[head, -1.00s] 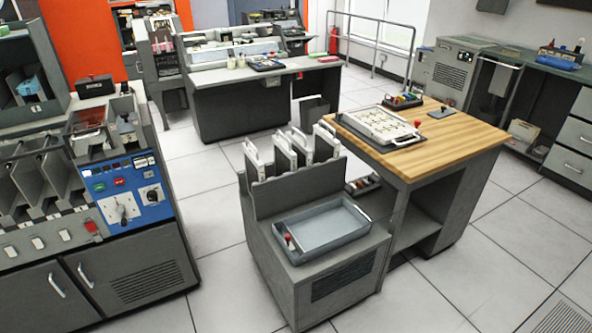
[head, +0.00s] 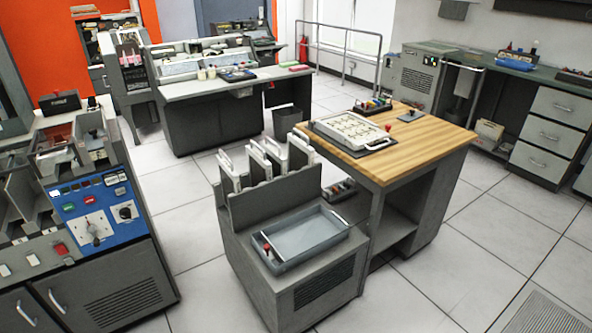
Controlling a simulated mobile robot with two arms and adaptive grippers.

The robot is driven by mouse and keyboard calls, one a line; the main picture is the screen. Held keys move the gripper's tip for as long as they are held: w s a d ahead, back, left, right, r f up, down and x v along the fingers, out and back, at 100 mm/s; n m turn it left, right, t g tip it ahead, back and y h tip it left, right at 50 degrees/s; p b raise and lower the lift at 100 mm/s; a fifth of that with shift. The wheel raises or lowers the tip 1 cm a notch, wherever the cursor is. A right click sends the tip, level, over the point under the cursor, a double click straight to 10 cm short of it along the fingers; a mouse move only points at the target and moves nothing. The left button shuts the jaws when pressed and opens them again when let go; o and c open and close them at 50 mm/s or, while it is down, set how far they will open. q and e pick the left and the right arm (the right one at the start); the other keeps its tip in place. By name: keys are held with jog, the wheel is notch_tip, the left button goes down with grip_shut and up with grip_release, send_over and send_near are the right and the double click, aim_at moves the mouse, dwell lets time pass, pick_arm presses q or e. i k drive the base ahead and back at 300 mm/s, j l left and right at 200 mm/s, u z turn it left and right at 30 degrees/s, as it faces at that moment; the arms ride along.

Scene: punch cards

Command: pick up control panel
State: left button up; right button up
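A white panel (head: 350,131) with small dark marks lies on a dark base on the wooden-topped table (head: 430,143), right of the picture's middle. A small red knob shows at its right side. Several upright grey panels with white handles (head: 268,158) stand in a rack on the grey cabinet (head: 300,289) in front of it. A blue panel (head: 92,217) with switches and buttons is fixed on the machine at the left. I cannot tell for sure which of these is the control panel. Neither of my grippers is in view.
A shallow grey tray (head: 341,222) with a red knob lies on the cabinet. A desk (head: 214,118) with a waste bin beside it stands behind, and a long counter (head: 494,66) is at the back right.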

aim_at(279, 166)
jog(key=z, duration=0.15)
jog(key=i+l+u, duration=0.1)
jog(key=l, duration=0.15)
jog(key=i+l, duration=0.1)
jog(key=l, duration=0.15)
jog(key=z, duration=0.25)
jog(key=i+j+z, duration=0.2)
jog(key=j+z, duration=0.25)
jog(key=i+j+z, duration=0.1)
jog(key=j+z, duration=0.75)
jog(key=j, duration=0.1)
